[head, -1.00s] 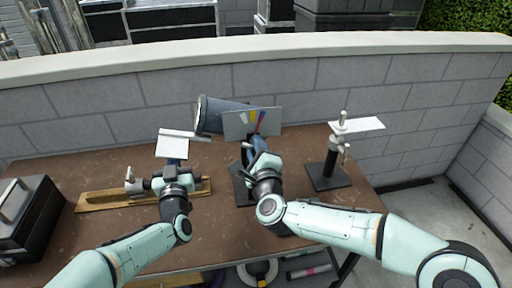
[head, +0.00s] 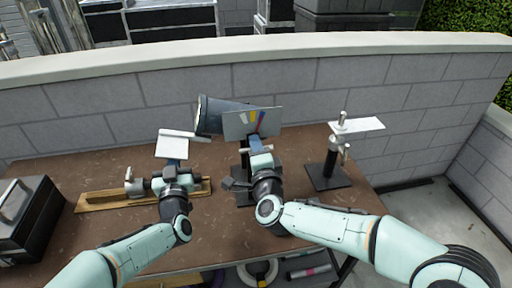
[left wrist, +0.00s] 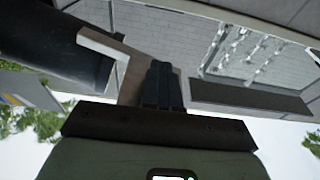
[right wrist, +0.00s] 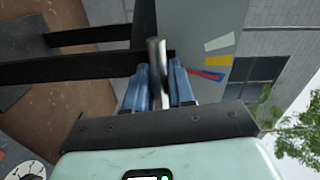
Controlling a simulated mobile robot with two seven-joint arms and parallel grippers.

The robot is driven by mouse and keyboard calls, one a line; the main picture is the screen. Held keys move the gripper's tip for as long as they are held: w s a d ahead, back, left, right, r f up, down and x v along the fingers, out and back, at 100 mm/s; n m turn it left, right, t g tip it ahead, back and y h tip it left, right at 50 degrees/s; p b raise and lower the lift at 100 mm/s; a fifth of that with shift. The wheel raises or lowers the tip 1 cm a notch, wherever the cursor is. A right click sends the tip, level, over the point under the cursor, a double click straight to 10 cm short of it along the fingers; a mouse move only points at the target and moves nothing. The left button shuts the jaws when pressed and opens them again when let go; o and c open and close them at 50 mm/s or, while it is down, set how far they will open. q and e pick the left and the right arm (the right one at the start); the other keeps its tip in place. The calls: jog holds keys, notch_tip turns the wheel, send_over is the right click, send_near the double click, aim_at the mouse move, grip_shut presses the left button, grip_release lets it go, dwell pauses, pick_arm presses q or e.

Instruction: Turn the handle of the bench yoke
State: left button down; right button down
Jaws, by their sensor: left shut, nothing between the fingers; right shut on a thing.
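The bench yoke stands near the table's middle, with a dark base (head: 242,198) and post. A dark cylinder (head: 222,113) and a grey panel with coloured stripes (head: 236,126) sit above it. My right gripper (head: 255,144) is in front of the post, below the panel. In the right wrist view its blue fingers are shut on a metal handle (right wrist: 154,58), a bright bar rising between them beside the grey panel. My left gripper (head: 173,163) is shut and empty by a white plate (head: 171,147) at the left. Its dark fingers show together in the left wrist view (left wrist: 161,84).
A second stand (head: 329,178) with a white plate on top is at the right. A black case (head: 30,225) is at the left end, and a wooden rail (head: 97,201) lies beside my left gripper. A grey block wall (head: 400,110) runs behind the table (head: 130,235).

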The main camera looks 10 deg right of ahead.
dwell(0.4)
jog(key=c, duration=1)
grip_release()
jog(key=shift+o, duration=0.2)
jog(key=s, duration=1.2)
